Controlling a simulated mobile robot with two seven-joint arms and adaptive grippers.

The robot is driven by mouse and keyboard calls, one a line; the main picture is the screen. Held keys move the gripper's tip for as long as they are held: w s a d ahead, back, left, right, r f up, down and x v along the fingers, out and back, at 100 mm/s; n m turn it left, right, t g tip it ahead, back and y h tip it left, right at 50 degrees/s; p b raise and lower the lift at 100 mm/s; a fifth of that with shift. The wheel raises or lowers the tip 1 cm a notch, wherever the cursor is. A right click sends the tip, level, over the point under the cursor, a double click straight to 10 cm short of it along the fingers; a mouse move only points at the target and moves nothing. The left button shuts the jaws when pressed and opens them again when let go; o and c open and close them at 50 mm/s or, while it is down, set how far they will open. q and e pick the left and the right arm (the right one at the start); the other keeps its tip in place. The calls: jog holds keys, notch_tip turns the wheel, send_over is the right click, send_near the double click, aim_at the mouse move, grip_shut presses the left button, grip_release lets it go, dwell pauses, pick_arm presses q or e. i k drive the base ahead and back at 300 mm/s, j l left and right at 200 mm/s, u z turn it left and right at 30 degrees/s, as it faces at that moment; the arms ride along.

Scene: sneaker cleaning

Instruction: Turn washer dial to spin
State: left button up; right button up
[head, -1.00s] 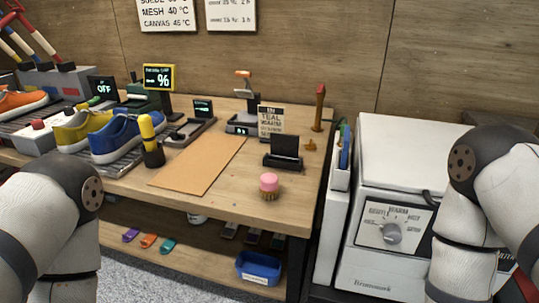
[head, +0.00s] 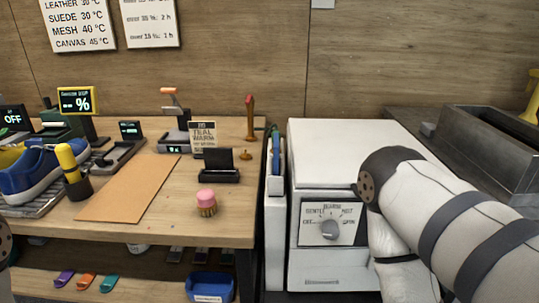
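The washer (head: 350,150) is a white box-shaped machine right of the workbench. Labels around the knob include OFF at the left and SPIN at the right; the others are small. I cannot tell exactly which label the knob points to. My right arm stands in front of the washer's right side, with its gripper out of view. Only a sliver of my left arm shows at the left edge, and its gripper is out of view.
A blue bin (head: 210,287) sits on the lower shelf. A grey sink (head: 490,145) is at the right.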

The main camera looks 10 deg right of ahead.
aim_at(329, 228)
jog(key=z, duration=1.25)
